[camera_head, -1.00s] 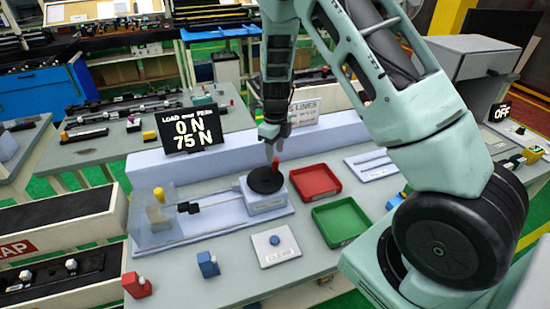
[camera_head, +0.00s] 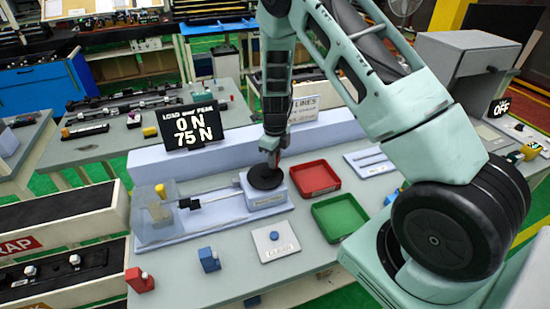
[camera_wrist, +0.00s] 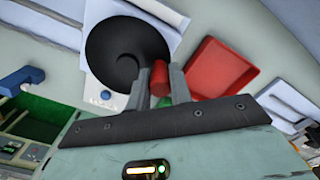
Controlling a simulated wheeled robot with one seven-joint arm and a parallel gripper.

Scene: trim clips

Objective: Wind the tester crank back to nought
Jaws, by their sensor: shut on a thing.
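The tester crank is a black disc (camera_head: 265,178) on a pale blue housing (camera_head: 266,199), with a red knob near its rim. In the wrist view the disc (camera_wrist: 112,62) lies left of the fingers and the red knob (camera_wrist: 159,78) stands between them. My gripper (camera_head: 273,159) is shut on the red knob, and its fingertips (camera_wrist: 160,90) sit on both sides of it. The display (camera_head: 194,128) reads 0 N above 75 N. A rod with a black end (camera_head: 190,204) runs left from the housing towards a yellow piece (camera_head: 161,190) behind a clear guard.
A red tray (camera_head: 315,179) and a green tray (camera_head: 339,216) lie right of the tester. A white plate with a blue button (camera_head: 274,236) is in front. A blue block (camera_head: 209,260) and a red block (camera_head: 139,280) stand near the front edge.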

